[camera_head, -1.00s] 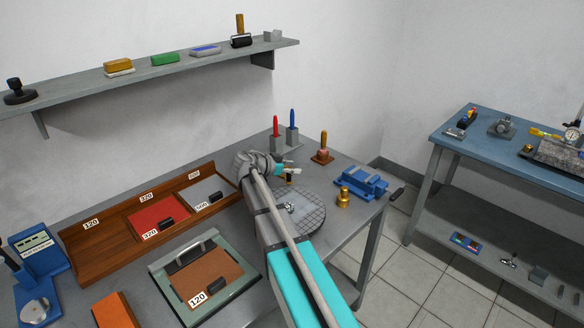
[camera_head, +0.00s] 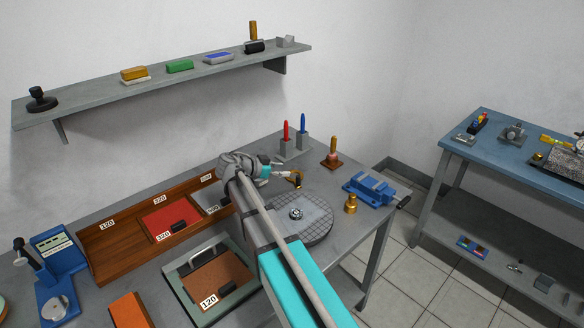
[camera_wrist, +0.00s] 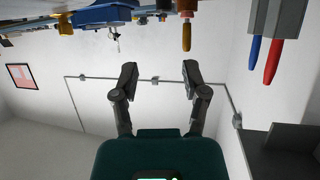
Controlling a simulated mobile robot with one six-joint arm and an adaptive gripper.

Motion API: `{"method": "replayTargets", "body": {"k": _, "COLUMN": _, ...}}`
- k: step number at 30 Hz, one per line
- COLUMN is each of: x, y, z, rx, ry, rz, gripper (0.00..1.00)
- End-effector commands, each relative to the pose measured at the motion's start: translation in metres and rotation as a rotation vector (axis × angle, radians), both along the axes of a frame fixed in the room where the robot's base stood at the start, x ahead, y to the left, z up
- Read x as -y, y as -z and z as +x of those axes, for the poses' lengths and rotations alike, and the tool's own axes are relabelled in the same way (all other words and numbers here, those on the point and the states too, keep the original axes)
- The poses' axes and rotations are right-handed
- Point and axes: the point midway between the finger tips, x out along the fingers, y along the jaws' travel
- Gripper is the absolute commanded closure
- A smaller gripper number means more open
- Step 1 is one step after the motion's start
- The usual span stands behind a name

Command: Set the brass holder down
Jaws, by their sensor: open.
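The brass holder (camera_head: 351,204) stands upright on the grey bench, just right of the round gridded plate (camera_head: 318,218) and in front of the blue vise. In the wrist view, which is upside down, a brass piece that looks like the holder (camera_wrist: 65,25) shows at the top left. My gripper (camera_head: 286,171) is above the bench, left of the holder and clear of it. In the wrist view my gripper (camera_wrist: 159,72) has its two fingers spread wide with nothing between them.
The blue vise (camera_head: 370,188) is at the bench's right end. A wooden tray (camera_head: 125,233) lies left. A wall shelf (camera_head: 180,86) is above.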

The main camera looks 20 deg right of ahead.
Motion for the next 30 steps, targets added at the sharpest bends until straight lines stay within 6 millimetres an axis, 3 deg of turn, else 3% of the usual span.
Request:
{"method": "replayTargets", "body": {"k": 9, "x": -0.028, "y": -0.013, "z": -0.003, "rx": 0.001, "ry": 0.000, "rz": -0.001, "gripper": 0.42}}
{"method": "replayTargets", "body": {"k": 30, "x": -0.031, "y": -0.013, "z": -0.003, "rx": 0.001, "ry": -0.001, "rz": -0.001, "gripper": 0.42}}
